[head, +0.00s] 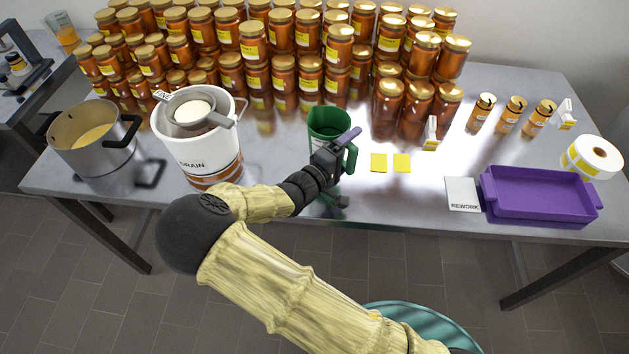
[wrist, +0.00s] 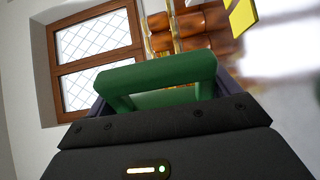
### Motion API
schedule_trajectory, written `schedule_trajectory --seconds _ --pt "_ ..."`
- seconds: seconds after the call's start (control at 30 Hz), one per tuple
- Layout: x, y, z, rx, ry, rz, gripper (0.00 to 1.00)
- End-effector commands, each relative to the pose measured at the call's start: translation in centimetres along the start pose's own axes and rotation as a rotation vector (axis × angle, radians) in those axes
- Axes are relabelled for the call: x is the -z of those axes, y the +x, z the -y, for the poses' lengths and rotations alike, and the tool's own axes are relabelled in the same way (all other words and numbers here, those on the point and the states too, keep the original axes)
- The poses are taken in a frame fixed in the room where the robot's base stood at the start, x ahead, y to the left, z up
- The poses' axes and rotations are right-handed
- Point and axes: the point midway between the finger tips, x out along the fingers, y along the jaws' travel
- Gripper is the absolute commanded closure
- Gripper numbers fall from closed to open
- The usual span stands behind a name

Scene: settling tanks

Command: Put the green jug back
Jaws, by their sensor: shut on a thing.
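The green jug (head: 328,123) is upright at the middle of the steel table, near its front edge, in the head view. I cannot tell whether its base touches the table. My gripper (head: 345,146) is at the jug's near right side and shut on its handle. In the wrist view the green handle (wrist: 160,75) shows between the jaws of my gripper (wrist: 160,100). The jug's lower part is partly hidden by my gripper.
A white bucket (head: 180,148) marked DRAIN with a sieve stands left of the jug, and a steel pot (head: 90,150) further left. Many honey jars (head: 283,75) fill the back. Two yellow cards (head: 379,163) lie right of the jug. A purple tray (head: 540,202) and REWORK card (head: 462,192) are at right.

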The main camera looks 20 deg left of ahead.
Motion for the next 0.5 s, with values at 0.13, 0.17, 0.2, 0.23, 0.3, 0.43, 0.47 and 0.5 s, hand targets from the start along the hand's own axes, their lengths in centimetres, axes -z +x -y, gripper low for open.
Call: schedule_trajectory --seconds 0.13,0.17,0.2,0.23,0.3,0.43,0.47,0.5 --pt "2.4 -1.3 -1.5 0.001 0.0 -0.054 0.44" --pt "2.6 -1.4 -1.8 0.0 -0.001 -0.059 0.44" --pt "2.8 -1.6 -2.1 -0.001 -0.003 -0.065 0.44" --pt "2.9 -1.6 -2.2 -0.002 -0.005 -0.068 0.44" --pt "3.0 -1.7 -2.4 -0.003 -0.008 -0.071 0.44" --pt "3.0 -1.7 -2.5 -0.003 -0.009 -0.071 0.44" --pt "3.0 -1.7 -2.5 -0.002 -0.008 -0.071 0.44" --pt "3.0 -1.7 -2.5 -0.002 -0.008 -0.071 0.44"
